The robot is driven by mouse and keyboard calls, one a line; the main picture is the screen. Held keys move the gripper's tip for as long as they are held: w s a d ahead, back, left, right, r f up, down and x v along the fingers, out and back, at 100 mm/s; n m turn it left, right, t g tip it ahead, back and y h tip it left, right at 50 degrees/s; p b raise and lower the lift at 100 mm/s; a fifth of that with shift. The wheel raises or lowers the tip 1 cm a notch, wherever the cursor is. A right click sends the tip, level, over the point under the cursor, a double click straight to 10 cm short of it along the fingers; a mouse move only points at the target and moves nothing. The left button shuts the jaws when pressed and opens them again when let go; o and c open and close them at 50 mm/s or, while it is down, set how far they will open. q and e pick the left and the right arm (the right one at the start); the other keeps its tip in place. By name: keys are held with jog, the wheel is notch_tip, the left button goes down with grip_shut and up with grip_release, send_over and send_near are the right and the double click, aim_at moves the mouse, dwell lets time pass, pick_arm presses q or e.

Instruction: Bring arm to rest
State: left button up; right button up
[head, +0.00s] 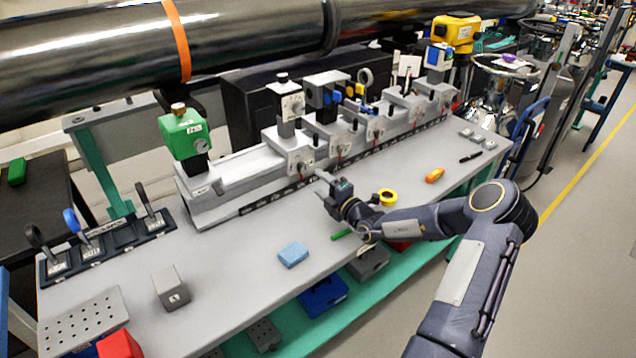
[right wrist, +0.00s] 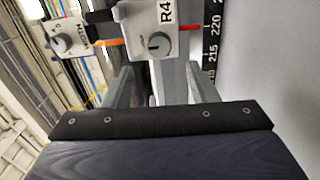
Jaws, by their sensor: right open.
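My right gripper (head: 324,184) is above the bench near the front of the rail, with its fingers pointing toward the rail. In the right wrist view my right gripper (right wrist: 163,88) is open, its two grey fingers apart. Beyond them a grey rail unit with a knob and an R4 label (right wrist: 152,28) shows; I cannot tell its exact distance from the fingertips. I see nothing held between the fingers. My right arm comes in from the lower right, bent at the elbow. My left gripper is not in view.
The rail (head: 222,180) with several knobbed units runs along the back of the bench (head: 225,270). A green box (head: 184,134) stands at its left end. A blue block (head: 293,254), a grey block (head: 170,288) and yellow tape (head: 387,197) lie in front. A large dark pipe (head: 90,60) crosses above.

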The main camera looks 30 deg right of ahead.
dwell(0.4)
jog(key=s+a+r+n+g+y, duration=0.2)
jog(key=s+a+r+n+y, duration=0.15)
jog(key=a+n, duration=0.4)
jog(key=s+a+r+n+g+y, duration=0.3)
jog(key=a+r+n, duration=0.2)
jog(key=a+n, duration=0.3)
jog(key=s+a+r+n+g+y, duration=0.2)
jog(key=s+a+r+n+y, duration=0.15)
jog(key=a+n, duration=0.4)
jog(key=s+a+n+g+h, duration=0.2)
jog(key=s+n+g, duration=0.1)
jog(key=s+n, duration=0.65)
jog(key=s+a+n+g+h, duration=0.1)
jog(key=s+a+n+g, duration=0.1)
jog(key=s+n, duration=0.75)
jog(key=s+d+f+n+h, duration=0.3)
jog(key=s+d+n+h, duration=0.1)
jog(key=s+n, duration=0.4)
jog(key=shift+s+d+n, duration=0.25)
jog(key=shift+s+n, duration=0.05)
jog(key=shift+n, duration=0.6)
